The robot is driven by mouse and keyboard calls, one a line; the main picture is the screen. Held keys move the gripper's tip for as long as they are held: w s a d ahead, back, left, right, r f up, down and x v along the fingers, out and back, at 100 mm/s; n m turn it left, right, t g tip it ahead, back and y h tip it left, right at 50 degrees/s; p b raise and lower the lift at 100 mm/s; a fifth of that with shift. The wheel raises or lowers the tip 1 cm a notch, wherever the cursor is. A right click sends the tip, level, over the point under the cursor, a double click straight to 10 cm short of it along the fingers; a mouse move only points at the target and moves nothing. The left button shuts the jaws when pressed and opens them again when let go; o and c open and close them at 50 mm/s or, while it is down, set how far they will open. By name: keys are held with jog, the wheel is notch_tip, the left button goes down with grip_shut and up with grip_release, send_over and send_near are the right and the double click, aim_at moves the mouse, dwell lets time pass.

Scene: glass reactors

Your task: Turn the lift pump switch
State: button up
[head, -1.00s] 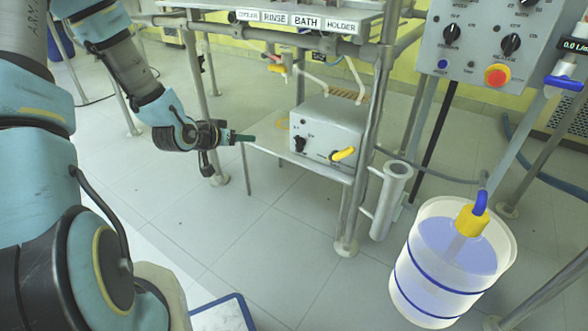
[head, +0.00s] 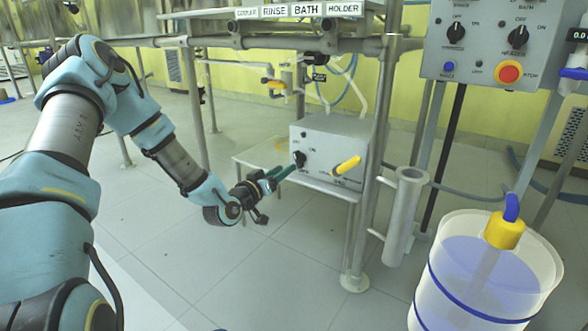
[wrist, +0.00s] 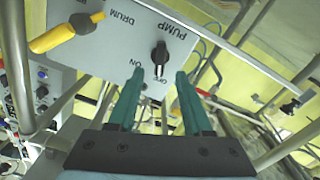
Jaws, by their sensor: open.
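The pump box (head: 330,150) is a pale grey box on a low shelf. Its black switch knob (head: 299,158) is on the left of the front face. My gripper (head: 291,169) has green fingers and reaches the knob from the left in the head view. In the wrist view my gripper (wrist: 160,76) is open and empty, its tips on either side of the knob's line and just short of it. I cannot tell whether they touch it.
A yellow-handled valve (head: 347,166) sticks out of the same box, right of the knob. A metal post (head: 369,190) and a tube holder (head: 405,215) stand to the right. A control panel (head: 490,45) hangs above a drum of bluish liquid (head: 485,275). The floor in front is clear.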

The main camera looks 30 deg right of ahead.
aim_at(296, 161)
jog(key=b+x, duration=0.2)
jog(key=x, duration=0.4)
jog(key=shift+d, duration=0.1)
grip_shut()
dwell(0.5)
